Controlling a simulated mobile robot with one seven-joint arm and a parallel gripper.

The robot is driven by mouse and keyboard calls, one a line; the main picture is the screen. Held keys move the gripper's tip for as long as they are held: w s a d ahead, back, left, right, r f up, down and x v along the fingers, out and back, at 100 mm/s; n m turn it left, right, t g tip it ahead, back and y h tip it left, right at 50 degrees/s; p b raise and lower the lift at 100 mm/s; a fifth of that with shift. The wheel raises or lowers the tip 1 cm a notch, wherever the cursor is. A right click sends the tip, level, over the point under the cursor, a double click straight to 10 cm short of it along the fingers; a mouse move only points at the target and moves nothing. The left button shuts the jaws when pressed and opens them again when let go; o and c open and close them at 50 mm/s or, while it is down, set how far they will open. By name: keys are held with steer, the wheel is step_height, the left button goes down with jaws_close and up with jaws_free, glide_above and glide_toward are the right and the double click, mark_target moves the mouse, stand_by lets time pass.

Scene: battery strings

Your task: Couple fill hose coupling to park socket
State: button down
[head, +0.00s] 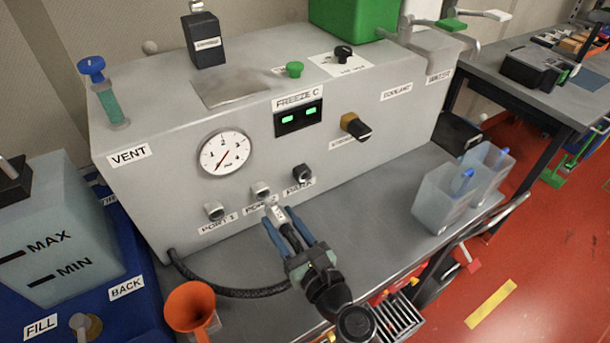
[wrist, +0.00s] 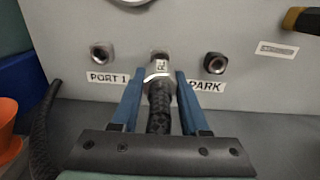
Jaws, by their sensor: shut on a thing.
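My gripper (head: 278,214) is shut on the fill hose coupling (wrist: 158,69), a metal fitting on a black braided hose (wrist: 160,108). The blue fingers stand on either side of it, and it points at the panel. The park socket (head: 302,173) is a dark round fitting at the right of the row and looks empty; it also shows in the wrist view (wrist: 214,63), right of the coupling. In the wrist view the coupling overlaps the middle socket, port 2 (head: 261,190). In the head view the coupling appears below and in front of port 2, seemingly apart from it.
Port 1 (head: 214,210) is at the left of the row. The grey panel has a pressure gauge (head: 224,153) and a black-and-yellow knob (head: 355,126). An orange funnel (head: 190,306) stands at front left. Clear bins (head: 448,198) stand on the bench at right. Bench right of the gripper is clear.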

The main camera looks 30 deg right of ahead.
mark_target(296, 244)
steer(key=shift+s, duration=0.1)
stand_by(0.3)
steer(key=shift+s+d+p, duration=0.1)
steer(key=shift+s+p, duration=0.3)
steer(key=shift+s, duration=2)
